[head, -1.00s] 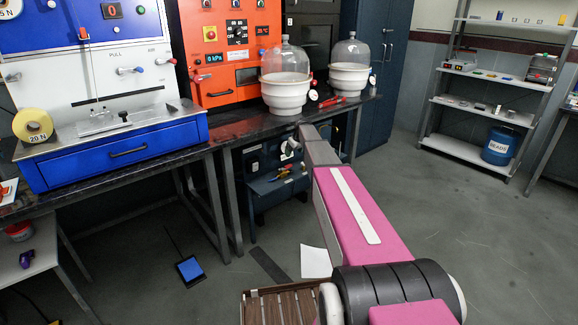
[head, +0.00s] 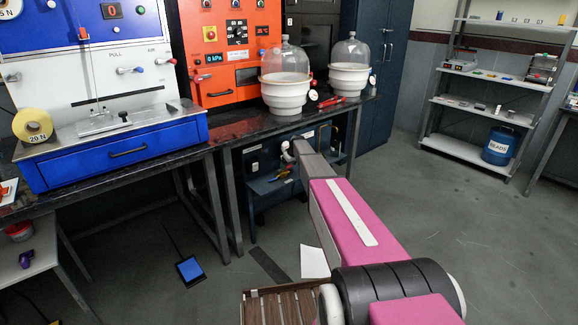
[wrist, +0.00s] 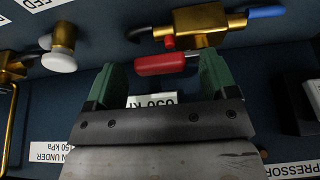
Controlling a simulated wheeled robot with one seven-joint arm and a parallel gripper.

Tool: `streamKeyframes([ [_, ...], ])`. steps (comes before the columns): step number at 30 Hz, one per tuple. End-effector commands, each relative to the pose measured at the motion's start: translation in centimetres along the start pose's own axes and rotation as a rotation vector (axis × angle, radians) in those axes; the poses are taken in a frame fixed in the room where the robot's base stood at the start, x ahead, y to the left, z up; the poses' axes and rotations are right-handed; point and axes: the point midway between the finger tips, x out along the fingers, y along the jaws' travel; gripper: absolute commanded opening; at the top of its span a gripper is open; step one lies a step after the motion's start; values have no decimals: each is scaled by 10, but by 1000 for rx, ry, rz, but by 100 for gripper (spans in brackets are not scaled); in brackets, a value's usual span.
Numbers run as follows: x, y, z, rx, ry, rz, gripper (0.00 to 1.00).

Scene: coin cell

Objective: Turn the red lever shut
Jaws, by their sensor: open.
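The red lever (wrist: 160,64) shows in the wrist view, on the underside of a brass valve (wrist: 203,28) fixed to a dark blue panel. It lies roughly level across the picture. My gripper (wrist: 159,82) is open, its two green fingers on either side of the lever's ends. The lever sits between or just beyond the fingertips; I cannot tell whether they touch it. In the head view my arm reaches under the bench, and the lever and the gripper's fingers cannot be made out there.
A blue handle (wrist: 266,12) sits right of the valve. A brass fitting with a white knob (wrist: 58,60) is at left. In the head view, the bench (head: 235,140) is above the panel, with bell jars (head: 286,78) on it. Open floor lies to the right.

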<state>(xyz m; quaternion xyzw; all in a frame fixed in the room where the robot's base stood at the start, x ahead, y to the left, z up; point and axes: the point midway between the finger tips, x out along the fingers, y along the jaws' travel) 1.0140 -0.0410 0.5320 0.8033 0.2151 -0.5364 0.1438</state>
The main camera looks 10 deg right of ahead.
Motion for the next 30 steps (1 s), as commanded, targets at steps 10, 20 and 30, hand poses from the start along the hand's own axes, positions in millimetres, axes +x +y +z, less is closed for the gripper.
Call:
streamKeyframes([
  [10,0,0,0,0,0,0,29],
  [20,-2,-1,3,45,0,19,29],
  [30,-6,-6,12,266,-1,110,29],
])
